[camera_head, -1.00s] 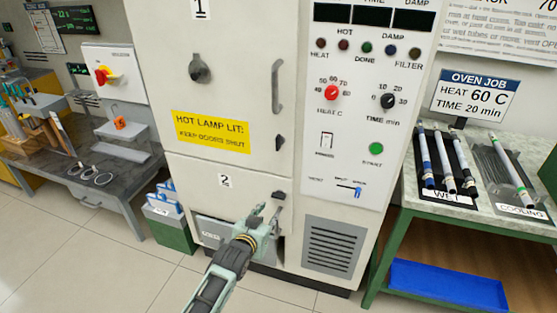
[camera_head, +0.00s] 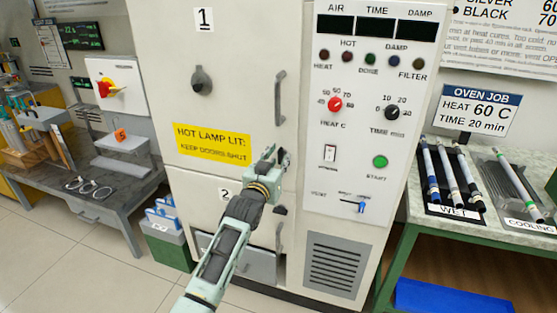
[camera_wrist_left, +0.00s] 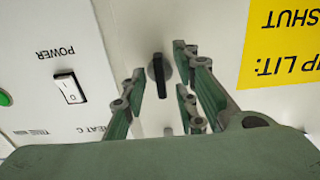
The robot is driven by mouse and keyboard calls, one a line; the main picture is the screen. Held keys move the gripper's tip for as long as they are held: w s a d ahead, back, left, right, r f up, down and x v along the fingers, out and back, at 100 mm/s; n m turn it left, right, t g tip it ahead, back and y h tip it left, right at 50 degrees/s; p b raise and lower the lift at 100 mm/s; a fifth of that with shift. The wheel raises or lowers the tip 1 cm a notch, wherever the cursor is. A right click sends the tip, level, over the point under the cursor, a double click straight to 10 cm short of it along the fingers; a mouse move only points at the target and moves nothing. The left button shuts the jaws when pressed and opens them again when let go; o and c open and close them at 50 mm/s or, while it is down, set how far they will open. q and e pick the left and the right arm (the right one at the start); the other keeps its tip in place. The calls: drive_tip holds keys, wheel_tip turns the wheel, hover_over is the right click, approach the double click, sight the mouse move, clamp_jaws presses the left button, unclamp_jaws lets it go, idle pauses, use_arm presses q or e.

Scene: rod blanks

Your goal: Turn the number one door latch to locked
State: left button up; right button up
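The number one door (camera_head: 235,100) is the upper door of the cream oven and looks closed. Its latch (camera_head: 286,158) is a small dark lever at the door's right edge, partly hidden by my left gripper (camera_head: 273,156) in the head view. In the left wrist view the latch (camera_wrist_left: 158,72) is a black bar on a grey round base, standing about upright. My left gripper (camera_wrist_left: 158,85) is open, its green fingers on either side of the latch, with gaps visible. Whether the fingertips reach past the bar is unclear. My right gripper is not in view.
The door's vertical handle (camera_head: 280,98) is above the latch. The number two door's dark latch (camera_head: 279,210) is below. The control panel (camera_head: 365,130), with power switch (camera_wrist_left: 68,88) and green start button (camera_head: 380,162), lies close to the right.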

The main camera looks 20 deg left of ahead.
use_arm(q)
drive_tip(key=shift+w, duration=0.15)
drive_tip(key=shift+c, duration=0.4)
clamp_jaws()
